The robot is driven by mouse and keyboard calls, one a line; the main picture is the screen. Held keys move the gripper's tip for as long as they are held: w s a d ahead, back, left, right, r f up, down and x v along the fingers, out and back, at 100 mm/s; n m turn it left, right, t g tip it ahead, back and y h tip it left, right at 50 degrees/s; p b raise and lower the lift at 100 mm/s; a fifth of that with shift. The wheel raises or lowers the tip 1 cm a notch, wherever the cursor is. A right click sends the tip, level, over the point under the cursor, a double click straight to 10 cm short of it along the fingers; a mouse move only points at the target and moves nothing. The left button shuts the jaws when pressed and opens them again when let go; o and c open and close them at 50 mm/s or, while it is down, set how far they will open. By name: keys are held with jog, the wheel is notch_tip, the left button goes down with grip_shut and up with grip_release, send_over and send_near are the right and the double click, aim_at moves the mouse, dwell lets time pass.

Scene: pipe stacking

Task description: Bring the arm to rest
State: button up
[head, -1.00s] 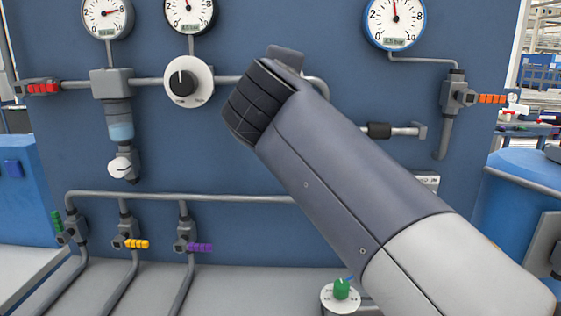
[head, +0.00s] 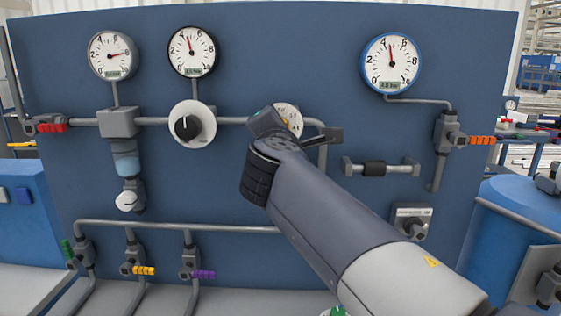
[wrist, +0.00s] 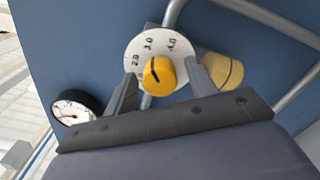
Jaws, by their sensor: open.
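My arm reaches up from the lower right across the middle of the head view. My gripper (head: 300,130) is at its far end, in front of the blue panel (head: 330,60). Its fingers are mostly hidden by the wrist there. In the wrist view the gripper (wrist: 163,78) shows two spread fingers. A yellow knob (wrist: 158,76) on a white numbered dial (wrist: 143,45) appears between them, with gaps visible on both sides. I cannot tell how far the fingers are from the knob. The dial's edge (head: 290,113) shows behind the wrist in the head view.
The panel carries three gauges (head: 112,55) (head: 192,52) (head: 391,62), a black-knobbed dial (head: 192,127), pipes (head: 170,226) and red (head: 53,127), orange (head: 482,140), yellow (head: 143,270) and purple (head: 203,274) valve handles. A rotary switch (head: 411,222) sits right of my arm. A blue tank (head: 500,240) stands at the right.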

jog(key=n+p, duration=0.5)
jog(key=n, duration=0.1)
jog(key=shift+r+n+p, duration=0.2)
jog(key=shift+n+p, duration=0.1)
jog(key=shift+p, duration=0.1)
jog(key=shift+n+p, duration=1.1)
jog(key=shift+n, duration=0.1)
jog(key=shift+f+n+p, duration=0.2)
jog(key=shift+n+p, duration=0.3)
jog(key=shift+n, duration=0.2)
jog(key=shift+d, duration=0.1)
